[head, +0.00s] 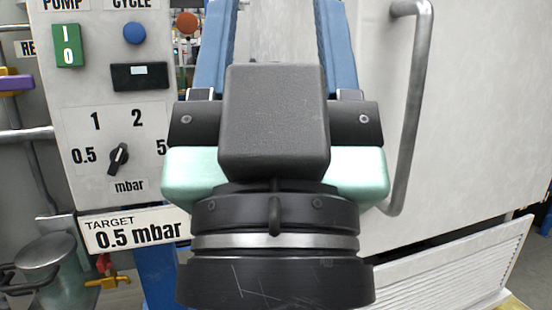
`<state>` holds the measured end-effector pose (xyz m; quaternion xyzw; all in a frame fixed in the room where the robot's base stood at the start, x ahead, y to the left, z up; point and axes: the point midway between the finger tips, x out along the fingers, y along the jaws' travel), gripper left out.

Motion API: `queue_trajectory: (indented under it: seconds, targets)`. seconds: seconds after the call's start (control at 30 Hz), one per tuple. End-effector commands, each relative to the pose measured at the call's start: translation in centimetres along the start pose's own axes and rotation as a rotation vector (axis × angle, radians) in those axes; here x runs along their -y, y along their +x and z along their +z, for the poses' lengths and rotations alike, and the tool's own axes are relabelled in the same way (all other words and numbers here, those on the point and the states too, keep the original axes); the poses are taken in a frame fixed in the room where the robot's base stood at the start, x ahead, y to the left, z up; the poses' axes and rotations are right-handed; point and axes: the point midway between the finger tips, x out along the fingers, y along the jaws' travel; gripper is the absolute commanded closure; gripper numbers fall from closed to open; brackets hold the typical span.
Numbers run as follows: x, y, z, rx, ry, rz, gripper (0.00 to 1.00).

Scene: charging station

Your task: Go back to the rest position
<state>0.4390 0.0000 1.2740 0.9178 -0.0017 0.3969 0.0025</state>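My gripper (277,22) fills the middle of the head view, seen from behind. Its black body with mint-green sides covers the centre. Its two blue fingers stretch up and away, wide apart, with nothing visible between them. The fingertips run past the top edge of the picture. The gripper is in front of a gap between a control panel (84,190) on the left and a pale cabinet front (470,120) on the right. I see no contact with either.
The panel has a green switch (68,46), a blue button (134,33) and a black mbar dial (119,158), over a "TARGET 0.5 mbar" sign (135,229). A metal handle (409,110) sticks out on the right. A grey round-topped part (45,250) stands at lower left.

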Motion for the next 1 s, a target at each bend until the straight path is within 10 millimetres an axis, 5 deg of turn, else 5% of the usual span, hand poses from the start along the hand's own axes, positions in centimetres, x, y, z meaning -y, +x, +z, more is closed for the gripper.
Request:
queue_trajectory:
  seconds: [0.03, 0.6, 0.8, 1.0]
  targets:
    - [0.0, 2.1, -2.0, 0.0, 0.001, 0.0, 0.43]
    - [0.0, 14.5, -13.5, 0.004, 0.005, -0.002, 0.43]
    - [0.0, 17.8, -16.5, 0.004, 0.006, -0.003, 0.43]
    - [0.0, 18.8, -17.5, 0.005, 0.006, -0.003, 0.43]
